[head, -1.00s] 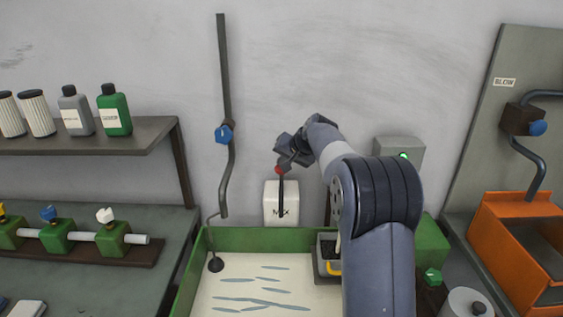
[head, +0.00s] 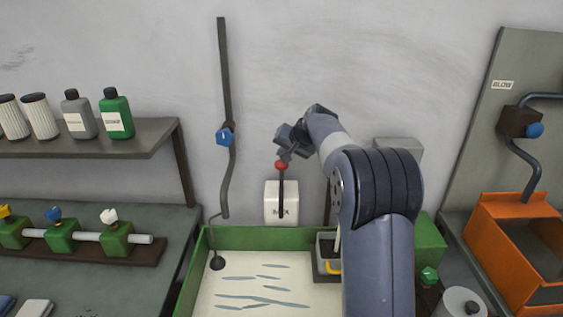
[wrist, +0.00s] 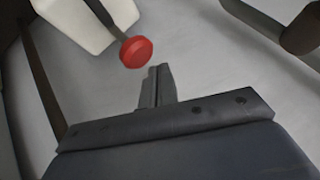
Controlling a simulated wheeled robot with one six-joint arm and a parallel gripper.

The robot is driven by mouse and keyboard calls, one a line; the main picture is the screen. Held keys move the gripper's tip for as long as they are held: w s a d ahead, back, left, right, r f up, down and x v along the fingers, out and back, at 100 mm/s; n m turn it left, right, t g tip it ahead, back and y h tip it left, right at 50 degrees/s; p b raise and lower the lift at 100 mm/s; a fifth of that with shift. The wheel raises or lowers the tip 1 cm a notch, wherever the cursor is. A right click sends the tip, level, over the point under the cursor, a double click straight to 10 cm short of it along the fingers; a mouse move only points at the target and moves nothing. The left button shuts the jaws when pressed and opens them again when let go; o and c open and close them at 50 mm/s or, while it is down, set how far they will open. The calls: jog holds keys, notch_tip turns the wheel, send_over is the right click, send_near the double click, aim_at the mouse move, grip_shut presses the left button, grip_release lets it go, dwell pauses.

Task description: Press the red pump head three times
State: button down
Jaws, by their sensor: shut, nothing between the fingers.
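The red pump head (head: 281,165) tops a dark rod in front of a white box (head: 271,204) with a partly hidden label. In the wrist view the red pump head (wrist: 136,52) shows as a round knob on its dark rod. My gripper (head: 285,153) is shut and empty, just above the pump head in the head view. In the wrist view the shut fingertips of my gripper (wrist: 157,70) lie close to the knob, with a small gap showing between them. Whether they touch is not clear from the head view.
A green-rimmed tray (head: 262,237) lies below the white box. A grey box (head: 400,148) is on the wall behind my arm. A bent pipe with a blue knob (head: 223,137) stands left. An orange bin (head: 480,235) is at right, a bottle shelf (head: 90,139) at left.

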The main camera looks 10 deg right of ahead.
jog(key=shift+r+p, duration=1.8)
jog(key=shift+r, duration=0.6)
jog(key=shift+f, duration=0.15)
